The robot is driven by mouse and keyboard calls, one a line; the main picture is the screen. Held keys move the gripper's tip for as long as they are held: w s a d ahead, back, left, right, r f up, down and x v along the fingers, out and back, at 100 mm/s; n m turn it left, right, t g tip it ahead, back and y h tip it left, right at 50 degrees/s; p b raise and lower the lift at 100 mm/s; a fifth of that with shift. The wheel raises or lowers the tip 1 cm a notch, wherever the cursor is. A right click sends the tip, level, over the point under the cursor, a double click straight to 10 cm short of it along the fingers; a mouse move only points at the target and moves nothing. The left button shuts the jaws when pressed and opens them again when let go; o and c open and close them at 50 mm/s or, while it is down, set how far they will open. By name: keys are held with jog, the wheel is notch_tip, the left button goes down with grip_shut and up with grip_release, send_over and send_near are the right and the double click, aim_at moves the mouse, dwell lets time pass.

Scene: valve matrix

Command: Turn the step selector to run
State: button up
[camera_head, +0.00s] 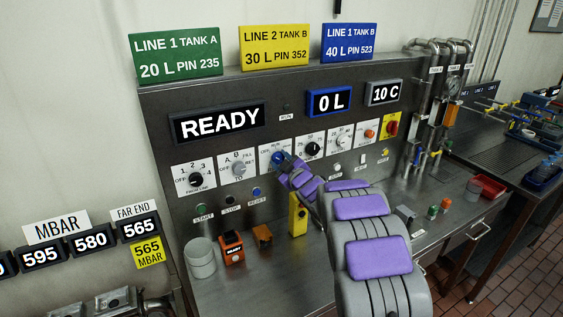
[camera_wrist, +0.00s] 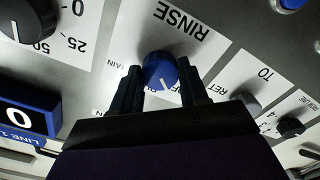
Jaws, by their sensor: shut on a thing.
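The step selector is a blue knob (camera_head: 277,157) on a white plate in the middle row of the panel, seen in the head view. The wrist view shows the blue knob (camera_wrist: 160,66) upside down, with "RINSE" readable above it and the other labels partly hidden. A short white mark on the knob points down and slightly right in that view, toward the partly hidden labels. My gripper (camera_wrist: 160,84) is shut on the knob, one dark finger on each side. In the head view my gripper (camera_head: 287,165) reaches the knob from the lower right.
A black-pointer selector (camera_head: 196,179), a white selector (camera_head: 239,168) and a black dial (camera_head: 312,149) flank the knob closely. Displays above read "READY" (camera_head: 220,123), "0 L" (camera_head: 329,102) and "10 C" (camera_head: 384,93). A canister (camera_head: 201,258) and an orange device (camera_head: 231,246) stand on the bench below.

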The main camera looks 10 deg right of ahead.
jog(key=shift+a+r, duration=0.1)
jog(key=shift+c, duration=0.4)
jog(key=shift+r+m+p, duration=0.1)
jog(key=shift+m+p, duration=0.3)
jog(key=shift+p, duration=0.45)
jog(key=m+p, duration=0.2)
jog(key=p, duration=0.3)
jog(key=shift+r+m, duration=0.2)
jog(key=shift+m, duration=0.2)
jog(key=m+p, duration=0.3)
jog(key=p, duration=0.2)
jog(key=m+p, duration=0.3)
jog(key=shift+w, duration=0.1)
jog(key=shift+d, duration=0.2)
